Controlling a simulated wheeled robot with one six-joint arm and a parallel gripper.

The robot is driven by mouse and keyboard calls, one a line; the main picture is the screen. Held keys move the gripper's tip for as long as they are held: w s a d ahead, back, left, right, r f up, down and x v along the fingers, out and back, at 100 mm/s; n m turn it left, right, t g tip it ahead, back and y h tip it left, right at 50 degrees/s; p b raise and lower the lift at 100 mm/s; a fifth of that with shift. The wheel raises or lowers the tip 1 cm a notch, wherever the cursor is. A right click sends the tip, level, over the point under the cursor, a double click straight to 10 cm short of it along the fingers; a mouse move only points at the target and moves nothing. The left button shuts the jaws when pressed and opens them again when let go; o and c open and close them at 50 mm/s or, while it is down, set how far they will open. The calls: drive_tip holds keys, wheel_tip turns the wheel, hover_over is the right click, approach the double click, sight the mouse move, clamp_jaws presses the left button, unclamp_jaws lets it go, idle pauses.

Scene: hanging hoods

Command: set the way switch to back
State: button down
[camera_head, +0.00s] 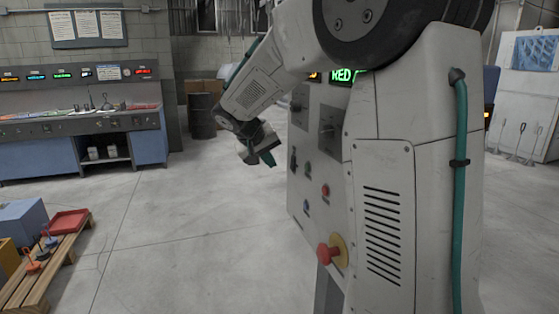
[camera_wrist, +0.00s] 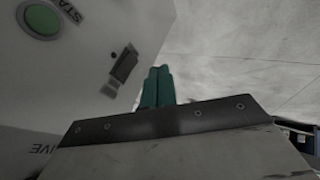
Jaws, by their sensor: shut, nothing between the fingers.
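My gripper (camera_head: 267,157) is in front of the left side of a pale control panel (camera_head: 313,213). In the wrist view its teal fingers (camera_wrist: 158,84) are together and empty. A dark switch (camera_wrist: 124,63) on the panel shows just left of the fingertips, apart from them as seen there. A small dark dot and a partly hidden label lie beside it. I cannot read the label, the switch's position, or whether this is the way switch. In the head view a small dark switch (camera_head: 293,160) sits at the panel's left edge.
The panel also bears a green button (camera_wrist: 42,20), a red button (camera_head: 325,190), a blue button (camera_head: 306,207) and a red mushroom knob (camera_head: 328,256) on yellow. My arm hides much of the panel's right side. Open floor (camera_head: 190,220) lies to the left, with a wooden pallet (camera_head: 45,265) beyond.

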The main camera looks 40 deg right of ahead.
drive_tip(key=v, duration=0.9)
drive_tip(key=shift+a+f, duration=0.2)
drive_tip(key=shift+s+a, duration=0.1)
